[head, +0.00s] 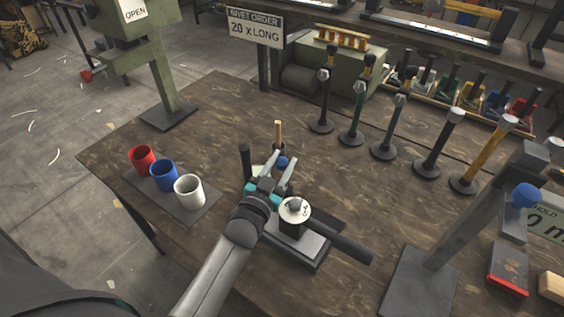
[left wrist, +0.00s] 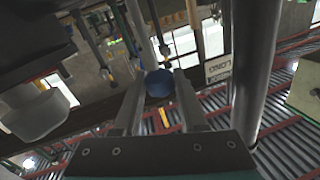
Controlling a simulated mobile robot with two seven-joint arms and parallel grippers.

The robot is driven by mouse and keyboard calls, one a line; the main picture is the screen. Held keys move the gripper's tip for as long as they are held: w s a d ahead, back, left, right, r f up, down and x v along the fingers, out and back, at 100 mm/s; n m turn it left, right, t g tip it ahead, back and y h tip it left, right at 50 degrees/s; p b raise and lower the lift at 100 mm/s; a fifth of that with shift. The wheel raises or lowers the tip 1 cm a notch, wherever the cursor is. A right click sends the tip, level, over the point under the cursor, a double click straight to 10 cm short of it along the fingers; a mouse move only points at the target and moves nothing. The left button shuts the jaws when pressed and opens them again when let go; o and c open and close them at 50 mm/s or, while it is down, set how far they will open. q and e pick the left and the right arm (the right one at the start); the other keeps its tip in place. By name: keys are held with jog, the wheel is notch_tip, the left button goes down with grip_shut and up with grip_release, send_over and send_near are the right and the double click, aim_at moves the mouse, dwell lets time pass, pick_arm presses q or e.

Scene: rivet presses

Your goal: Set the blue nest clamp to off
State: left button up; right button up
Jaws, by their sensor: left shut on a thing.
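The blue nest clamp shows as a round blue knob (head: 283,162) on the press fixture in the middle of the table. My left gripper (head: 281,167) reaches it from the front, with a finger on each side, and is shut on it. In the left wrist view the blue knob (left wrist: 159,84) sits between the two fingertips. The lever under the knob and its markings are mostly hidden by the gripper. My right gripper is not in view.
Red (head: 142,159), blue (head: 163,175) and white (head: 189,191) cups stand on a mat at the left. Several upright tools on round bases stand behind at the right. A grey press (head: 450,215) with another blue knob (head: 525,196) stands at the right.

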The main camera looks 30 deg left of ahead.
pick_arm(q)
grip_shut()
dwell(0.8)
